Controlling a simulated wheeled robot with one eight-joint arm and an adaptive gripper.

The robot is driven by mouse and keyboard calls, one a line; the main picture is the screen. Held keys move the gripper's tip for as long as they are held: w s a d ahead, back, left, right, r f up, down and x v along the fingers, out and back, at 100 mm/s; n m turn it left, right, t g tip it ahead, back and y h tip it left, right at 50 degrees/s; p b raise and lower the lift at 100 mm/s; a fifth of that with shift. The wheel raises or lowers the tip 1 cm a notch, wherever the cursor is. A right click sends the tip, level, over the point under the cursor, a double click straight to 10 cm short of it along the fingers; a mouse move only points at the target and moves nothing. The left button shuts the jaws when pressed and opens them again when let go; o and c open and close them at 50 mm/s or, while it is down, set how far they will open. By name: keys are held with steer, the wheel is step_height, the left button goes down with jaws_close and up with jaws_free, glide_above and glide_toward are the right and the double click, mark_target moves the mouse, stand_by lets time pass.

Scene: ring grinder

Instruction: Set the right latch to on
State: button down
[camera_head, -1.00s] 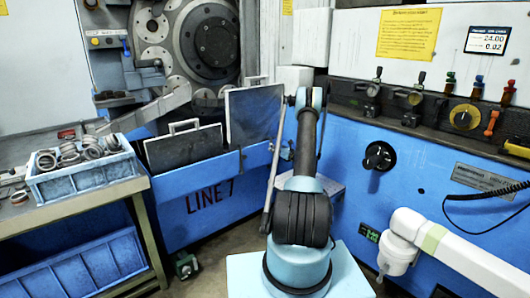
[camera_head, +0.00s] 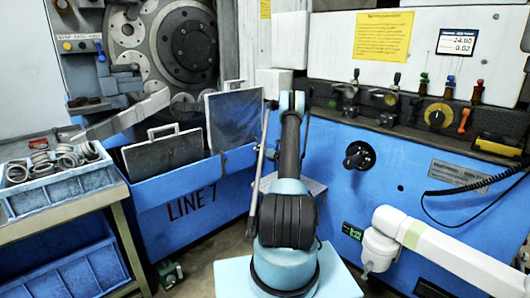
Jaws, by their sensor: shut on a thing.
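The blue machine's control strip (camera_head: 412,121) runs along the right half of the view, with several small handles on it. Two metal fittings with dark tops stand on its left part, a left one (camera_head: 350,90) and a right one (camera_head: 391,97). I cannot tell which part is the right latch, nor whether it is on or off. My light blue and black arm rises through the middle of the view, in front of the machine. Its far end is hidden, and I cannot make out my gripper or anything in it.
A yellow knob (camera_head: 437,115), an orange handle (camera_head: 464,121) and a black round knob (camera_head: 359,155) are on the machine. A blue bin of rings (camera_head: 62,189) stands at left.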

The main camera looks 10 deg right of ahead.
steer(key=shift+s+d, duration=0.1)
steer(key=c, duration=1.4)
jaws_free()
steer(key=shift+d, duration=0.1)
steer(key=shift+o, duration=0.2)
steer(key=v, duration=1.1)
steer(key=shift+s+d, duration=0.2)
steer(key=shift+s, duration=0.2)
